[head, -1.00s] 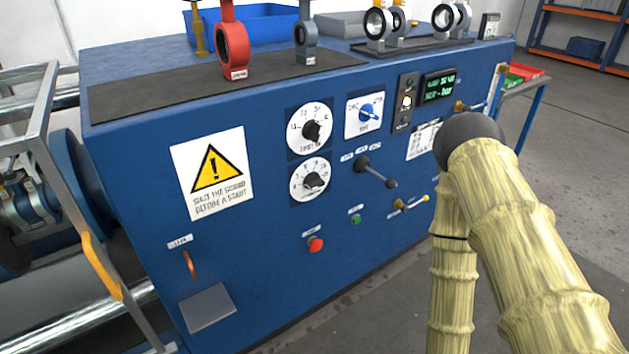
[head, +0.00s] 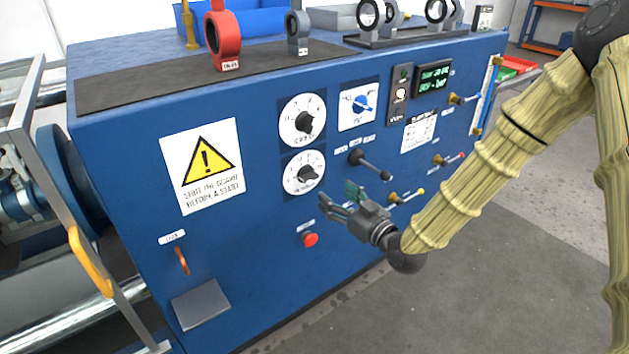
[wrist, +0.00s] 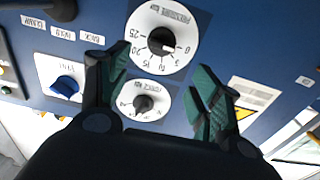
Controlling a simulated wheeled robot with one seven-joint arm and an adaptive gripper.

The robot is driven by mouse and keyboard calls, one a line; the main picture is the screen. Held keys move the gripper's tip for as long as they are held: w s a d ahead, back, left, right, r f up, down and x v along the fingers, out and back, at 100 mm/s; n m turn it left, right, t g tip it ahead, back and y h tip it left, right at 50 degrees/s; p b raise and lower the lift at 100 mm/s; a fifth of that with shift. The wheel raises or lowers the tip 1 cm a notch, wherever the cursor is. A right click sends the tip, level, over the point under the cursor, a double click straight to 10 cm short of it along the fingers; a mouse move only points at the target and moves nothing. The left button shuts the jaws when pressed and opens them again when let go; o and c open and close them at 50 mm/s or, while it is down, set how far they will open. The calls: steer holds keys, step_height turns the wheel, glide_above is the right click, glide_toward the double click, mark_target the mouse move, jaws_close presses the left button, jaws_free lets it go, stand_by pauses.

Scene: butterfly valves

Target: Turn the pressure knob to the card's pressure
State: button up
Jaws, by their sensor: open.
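The pressure knob (head: 308,174) is black on a white round dial, the lower of two dials on the blue panel. In the wrist view, where the lettering appears upside down, its dial is marked PRESSURE bar and the knob (wrist: 160,41) shows near the top. Its exact setting is hard to read. A white card (head: 418,134) is on the panel to the right; its text is too small to read. My gripper (head: 338,197) is open and empty, in front of the panel, right of and below the knob. In the wrist view its fingers (wrist: 162,78) are spread below the knob, apart from it.
The force dial (head: 303,120) is directly above the pressure dial. A black lever (head: 370,163), a red button (head: 310,240) and a blue selector (head: 362,104) are nearby. A green-lettered display (head: 433,79) sits upper right. Brass-handled valves (head: 438,160) stick out at right.

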mark_target(313, 178)
steer(key=x, duration=1)
steer(key=shift+f, duration=0.1)
steer(key=c, duration=1)
